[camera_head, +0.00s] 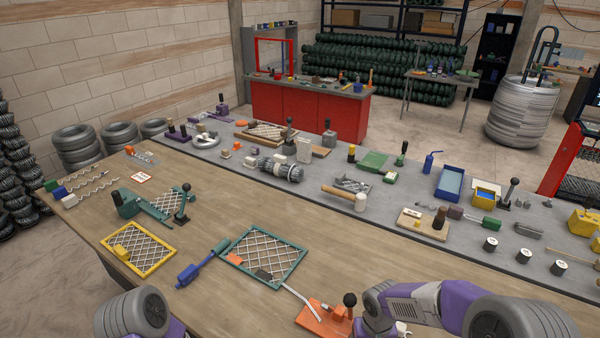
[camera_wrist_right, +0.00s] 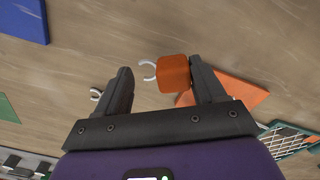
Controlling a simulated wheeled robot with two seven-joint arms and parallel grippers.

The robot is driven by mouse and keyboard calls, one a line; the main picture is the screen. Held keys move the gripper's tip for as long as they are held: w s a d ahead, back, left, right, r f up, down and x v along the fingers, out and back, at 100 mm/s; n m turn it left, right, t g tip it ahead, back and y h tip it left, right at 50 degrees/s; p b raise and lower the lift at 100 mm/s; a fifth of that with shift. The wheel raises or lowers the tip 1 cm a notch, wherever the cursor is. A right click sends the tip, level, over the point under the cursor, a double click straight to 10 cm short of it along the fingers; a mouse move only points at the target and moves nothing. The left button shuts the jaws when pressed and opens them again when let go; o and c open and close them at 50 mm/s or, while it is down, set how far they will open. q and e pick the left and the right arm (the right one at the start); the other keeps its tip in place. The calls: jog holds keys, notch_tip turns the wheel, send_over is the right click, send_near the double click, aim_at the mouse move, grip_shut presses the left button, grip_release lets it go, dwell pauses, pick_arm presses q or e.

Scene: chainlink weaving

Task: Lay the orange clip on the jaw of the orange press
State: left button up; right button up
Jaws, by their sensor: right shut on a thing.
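The orange clip (camera_wrist_right: 174,74) is an orange block with a pale open hook on its left side. It sits between the fingers of my right gripper (camera_wrist_right: 160,66), close against the right finger in the picture. The orange press (camera_head: 318,319) is at the bottom of the head view, with a black-knobbed lever. Its flat orange plate (camera_wrist_right: 244,91) shows behind the right finger in the wrist view. My right arm covers part of the press's right side, and I cannot make out its jaw. My right gripper is hidden in the head view. My left gripper is out of view.
A green mesh frame (camera_head: 263,285) lies left of the press, with a pale strip (camera_head: 299,297) leading to it. A blue tool (camera_head: 203,268) and a yellow mesh frame (camera_head: 158,268) lie further left.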

notch_tip(320, 180, up, 4)
jog(key=shift+r+p, duration=0.25)
jog(key=shift+p, duration=0.75)
notch_tip(320, 180, down, 7)
jog(key=b, duration=0.4)
jog(key=shift+r, duration=0.1)
jog(key=shift+r+p, duration=2.05)
jog(key=shift+r, duration=1.35)
notch_tip(320, 180, down, 7)
jog(key=b, duration=0.4)
jog(key=shift+r, duration=0.1)
jog(key=s+d+r+m, duration=0.3)
jog(key=d+r+m, duration=0.3)
jog(key=r+m, duration=0.1)
jog(key=shift+s+r, duration=0.2)
jog(key=shift+r, duration=0.25)
